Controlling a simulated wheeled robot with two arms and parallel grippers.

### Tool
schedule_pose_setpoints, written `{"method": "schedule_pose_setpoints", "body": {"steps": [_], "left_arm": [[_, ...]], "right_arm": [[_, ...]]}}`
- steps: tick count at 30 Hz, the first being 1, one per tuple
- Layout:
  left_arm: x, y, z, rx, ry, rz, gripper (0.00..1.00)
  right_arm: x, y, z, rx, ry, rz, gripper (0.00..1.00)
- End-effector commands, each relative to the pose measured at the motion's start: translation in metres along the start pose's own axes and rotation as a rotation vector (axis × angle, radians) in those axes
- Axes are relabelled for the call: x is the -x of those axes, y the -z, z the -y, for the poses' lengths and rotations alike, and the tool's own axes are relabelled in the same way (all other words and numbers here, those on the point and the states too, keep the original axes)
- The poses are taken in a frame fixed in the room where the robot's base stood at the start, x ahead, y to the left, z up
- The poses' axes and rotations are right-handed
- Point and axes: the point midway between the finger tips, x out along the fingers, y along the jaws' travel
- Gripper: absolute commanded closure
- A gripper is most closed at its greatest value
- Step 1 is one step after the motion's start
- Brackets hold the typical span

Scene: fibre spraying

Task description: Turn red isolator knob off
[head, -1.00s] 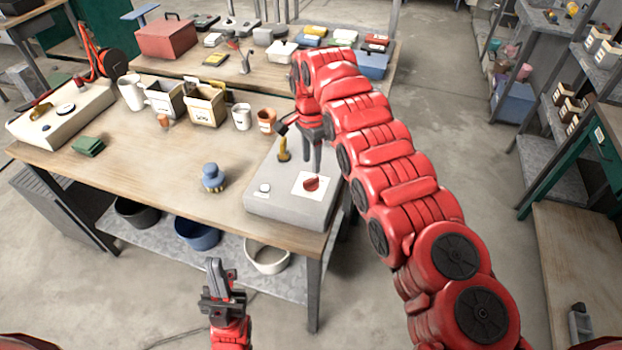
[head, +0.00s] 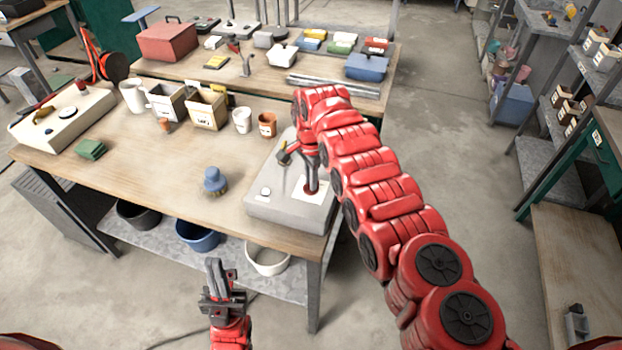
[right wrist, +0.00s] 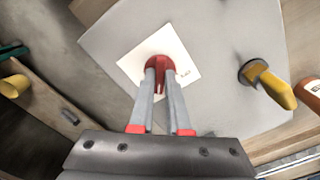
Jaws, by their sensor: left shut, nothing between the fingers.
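The red isolator knob (right wrist: 158,62) sits on a white square plate (right wrist: 185,65) on top of the grey box (head: 270,205), at the table's right front corner. My right gripper (right wrist: 160,72) points down at the knob, one finger on each side of its raised grip. The gap is narrow and the fingers look shut on it. In the head view my right gripper (head: 311,190) and arm hide most of the knob. My left gripper (head: 216,263) is shut and empty, in front of the table and away from the box.
A yellow-handled lever (right wrist: 275,85) and a small white button (head: 265,191) are also on the box. A blue brush (head: 214,182) stands left of it. Cups (head: 242,120) and bins (head: 205,108) stand behind. The table's middle is mostly clear.

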Motion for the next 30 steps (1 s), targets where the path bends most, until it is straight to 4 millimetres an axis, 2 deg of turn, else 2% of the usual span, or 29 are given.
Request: {"method": "schedule_pose_setpoints", "body": {"steps": [17, 23, 30], "left_arm": [[0.007, -0.001, 0.000, 0.000, 0.000, 0.000, 1.00], [0.022, -0.004, -0.001, 0.000, 0.000, 0.000, 1.00], [0.050, -0.008, -0.003, 0.000, 0.000, 0.000, 1.00]], "right_arm": [[-0.002, 0.001, 0.001, 0.055, 0.003, -0.001, 1.00], [-0.003, 0.001, 0.001, 0.182, 0.005, -0.001, 1.00], [-0.006, 0.001, 0.001, 0.400, 0.004, -0.001, 1.00]]}}
